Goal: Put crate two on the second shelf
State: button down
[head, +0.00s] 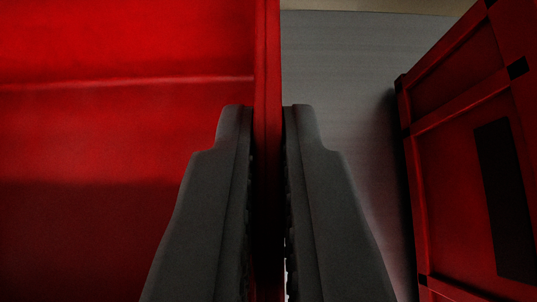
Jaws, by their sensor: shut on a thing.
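A red crate (130,130) fills the left of the head view, and I look at its inner side. My gripper (267,115) is shut on this crate's upright wall, with one dark finger on each side of it. A second red crate (455,190) stands apart at the right, with ribs, black corner marks and a dark rectangular panel on its side. No number shows on either crate, so I cannot tell which is crate two. No shelf can be made out for certain.
A grey flat surface (365,60) lies between the two crates, and its bare strip narrows toward the right crate. A beige strip (380,5) runs along the top edge beyond it. The right crate stands close to the right finger's side.

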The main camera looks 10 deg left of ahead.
jog(key=shift+f, duration=0.1)
jog(key=c, duration=1.6)
grip_release()
jog(key=shift+o, duration=0.2)
jog(key=shift+v, duration=3.8)
